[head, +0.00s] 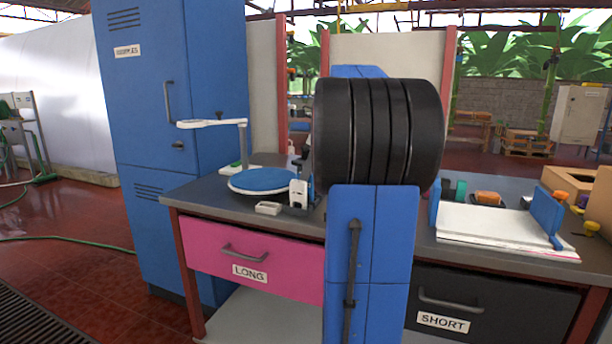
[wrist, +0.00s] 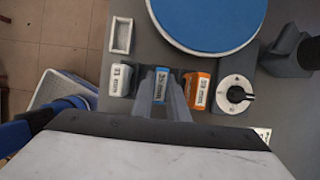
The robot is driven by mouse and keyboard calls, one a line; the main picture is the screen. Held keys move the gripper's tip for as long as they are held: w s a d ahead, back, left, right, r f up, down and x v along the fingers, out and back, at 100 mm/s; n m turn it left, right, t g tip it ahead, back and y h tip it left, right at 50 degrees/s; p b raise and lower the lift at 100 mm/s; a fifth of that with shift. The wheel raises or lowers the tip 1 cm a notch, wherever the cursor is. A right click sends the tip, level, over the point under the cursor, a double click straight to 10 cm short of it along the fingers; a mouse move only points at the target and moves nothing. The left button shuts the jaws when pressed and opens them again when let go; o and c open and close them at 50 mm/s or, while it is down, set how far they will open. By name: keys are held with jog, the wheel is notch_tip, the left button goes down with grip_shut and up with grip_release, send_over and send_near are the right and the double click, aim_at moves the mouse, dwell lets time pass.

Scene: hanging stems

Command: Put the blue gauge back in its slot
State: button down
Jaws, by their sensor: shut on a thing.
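In the wrist view the blue gauge (wrist: 161,84) has a white label and sits between the fingertips of my gripper (wrist: 162,92), which is shut on it. A white gauge (wrist: 121,79) stands to its left and an orange gauge (wrist: 197,90) to its right. I cannot tell whether the blue gauge touches the surface below. A small white open holder (wrist: 121,35) with a grey hollow lies beyond the white gauge. In the head view my arm hides the gripper; the white holder (head: 268,208) and the white gauge (head: 298,194) show left of the arm.
A blue-topped round plate (head: 264,181) stands on the grey bench beside the holder. A white dial (wrist: 236,94) with a black knob is right of the orange gauge. A pink drawer (head: 252,260) and a black drawer (head: 490,305) are below. Papers (head: 490,225) lie at the right.

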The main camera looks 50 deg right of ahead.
jog(key=shift+f, duration=0.15)
jog(key=c, duration=1.6)
grip_release()
jog(key=shift+c, duration=0.2)
jog(key=v, duration=1.7)
jog(key=shift+s, duration=0.2)
